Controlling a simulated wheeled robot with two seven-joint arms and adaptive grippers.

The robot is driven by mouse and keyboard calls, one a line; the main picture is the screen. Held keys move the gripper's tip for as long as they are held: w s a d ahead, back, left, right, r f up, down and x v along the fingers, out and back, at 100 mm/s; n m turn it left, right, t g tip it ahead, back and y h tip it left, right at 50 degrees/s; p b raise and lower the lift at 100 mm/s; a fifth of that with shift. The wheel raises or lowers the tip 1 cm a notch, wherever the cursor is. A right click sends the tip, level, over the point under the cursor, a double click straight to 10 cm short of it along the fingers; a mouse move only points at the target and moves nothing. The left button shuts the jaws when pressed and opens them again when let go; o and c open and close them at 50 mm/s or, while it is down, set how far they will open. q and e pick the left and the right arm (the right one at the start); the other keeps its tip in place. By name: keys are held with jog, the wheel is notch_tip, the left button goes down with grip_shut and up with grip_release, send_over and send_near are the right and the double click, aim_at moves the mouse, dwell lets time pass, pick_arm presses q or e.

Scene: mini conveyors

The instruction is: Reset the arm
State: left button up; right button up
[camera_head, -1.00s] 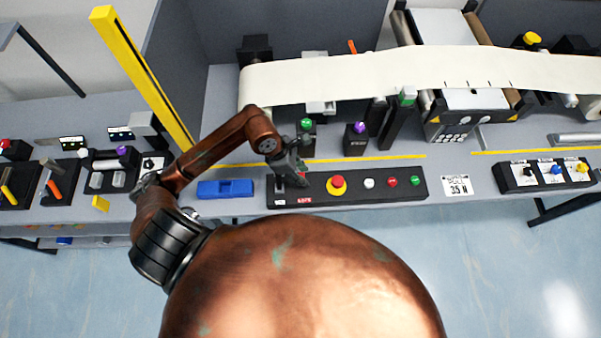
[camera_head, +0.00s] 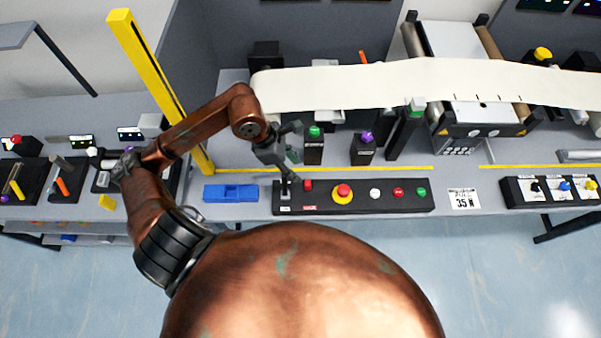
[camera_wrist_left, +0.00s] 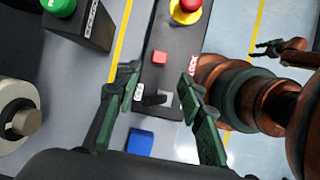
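My left gripper (camera_head: 289,154) hangs above the left end of a black control panel (camera_head: 365,196) in the head view. Its two green-grey fingers (camera_wrist_left: 160,82) are spread apart with nothing between them in the left wrist view. Below the gap are the panel's small black lever switch (camera_wrist_left: 154,100) and a square red button (camera_wrist_left: 160,57). The fingers look clear of the panel. The lever also shows in the head view (camera_head: 285,188). My right gripper (camera_wrist_left: 268,48) shows small at the upper right of the left wrist view, fingers apart and empty. It is not in the head view.
A blue block (camera_head: 231,193) lies left of the panel. Green-topped (camera_head: 314,150) and purple-topped (camera_head: 363,150) black devices stand behind it. A yellow post (camera_head: 160,90) rises by my left arm. A white web (camera_head: 340,88) runs across the back.

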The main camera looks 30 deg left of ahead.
pick_arm(q)
jog(key=shift+s+a+r, duration=0.15)
jog(key=shift+a+r, duration=0.05)
jog(key=shift+r, duration=0.5)
